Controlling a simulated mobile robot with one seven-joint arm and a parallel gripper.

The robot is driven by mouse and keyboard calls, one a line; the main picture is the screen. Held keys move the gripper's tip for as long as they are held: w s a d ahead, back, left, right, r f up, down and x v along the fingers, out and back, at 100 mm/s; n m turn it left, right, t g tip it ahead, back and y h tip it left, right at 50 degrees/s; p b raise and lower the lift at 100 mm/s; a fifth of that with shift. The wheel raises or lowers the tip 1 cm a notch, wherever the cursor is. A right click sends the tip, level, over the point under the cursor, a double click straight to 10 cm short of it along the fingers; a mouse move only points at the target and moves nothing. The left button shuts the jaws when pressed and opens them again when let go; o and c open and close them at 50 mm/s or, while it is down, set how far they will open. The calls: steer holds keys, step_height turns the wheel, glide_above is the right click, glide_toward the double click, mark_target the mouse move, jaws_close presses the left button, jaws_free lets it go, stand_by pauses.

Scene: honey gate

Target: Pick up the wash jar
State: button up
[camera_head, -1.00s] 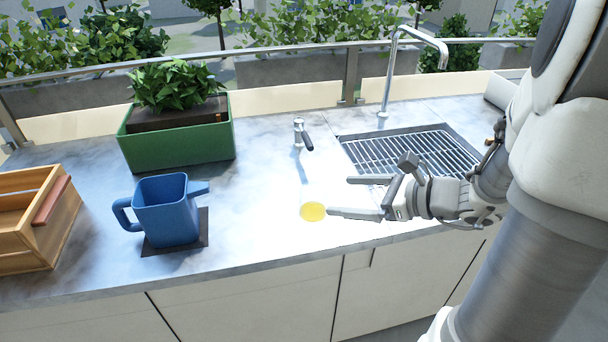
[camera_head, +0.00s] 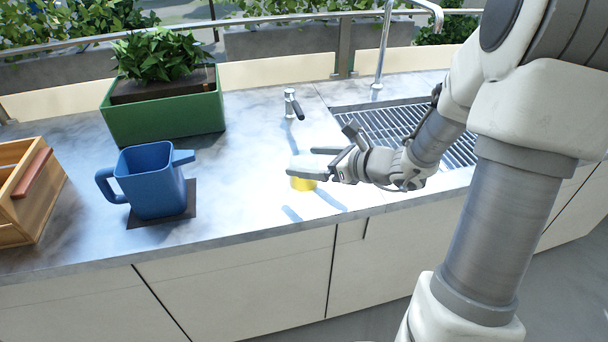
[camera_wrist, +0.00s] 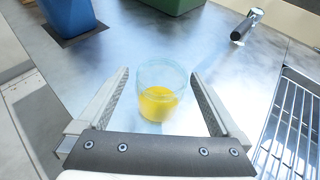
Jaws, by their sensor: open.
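The wash jar looks to be the clear glass jar (camera_wrist: 161,85) with yellow liquid in its lower part. It stands upright on the counter. In the head view the yellow of the jar (camera_head: 303,184) shows beneath my gripper's fingers, which hide most of it. My gripper (camera_head: 305,160) is open, with its fingers pointing left. In the wrist view the two fingers of my gripper (camera_wrist: 158,90) lie one on each side of the jar, with a visible gap on both sides. I cannot tell whether the fingers are level with the jar or above it.
A blue jug (camera_head: 155,185) stands on a dark mat (camera_head: 188,212) to the left. A green planter (camera_head: 165,118) and a small tap (camera_head: 292,104) stand behind. A wooden crate (camera_head: 45,205) is at far left. A sink grid (camera_head: 400,125) lies right. Counter around the jar is clear.

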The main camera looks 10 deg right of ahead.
mark_target(294, 159)
steer(key=b+x, duration=0.1)
steer(key=x, duration=0.4)
steer(key=shift+w, duration=0.15)
steer(key=c, duration=1.4)
